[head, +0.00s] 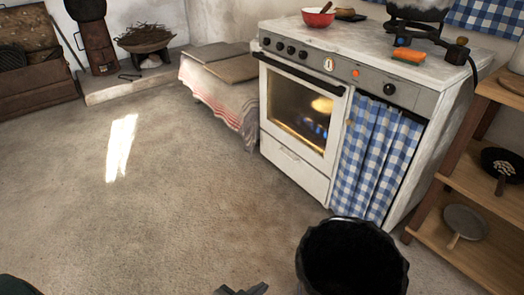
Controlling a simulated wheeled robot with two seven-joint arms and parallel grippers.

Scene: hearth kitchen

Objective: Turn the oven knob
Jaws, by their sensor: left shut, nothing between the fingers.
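The white stove (300,170) stands at the right, its front facing me at an angle. Several dark round knobs (290,50) sit in a row on the left of its grey control panel. A single larger dark knob (389,89) sits on the panel's right, above the checked curtain. I cannot tell which knob is the oven's. The oven door (301,109) is shut, with a glow in its glass. My left gripper (241,290) shows only at the bottom edge, shut and empty, low and well apart from the knobs. My right gripper is not in view.
A black open container (350,258) stands on the floor in front of the stove. A wooden shelf (455,190) with pans is at the right. A cloth-covered bench (222,85) is left of the stove. The floor at the left is clear.

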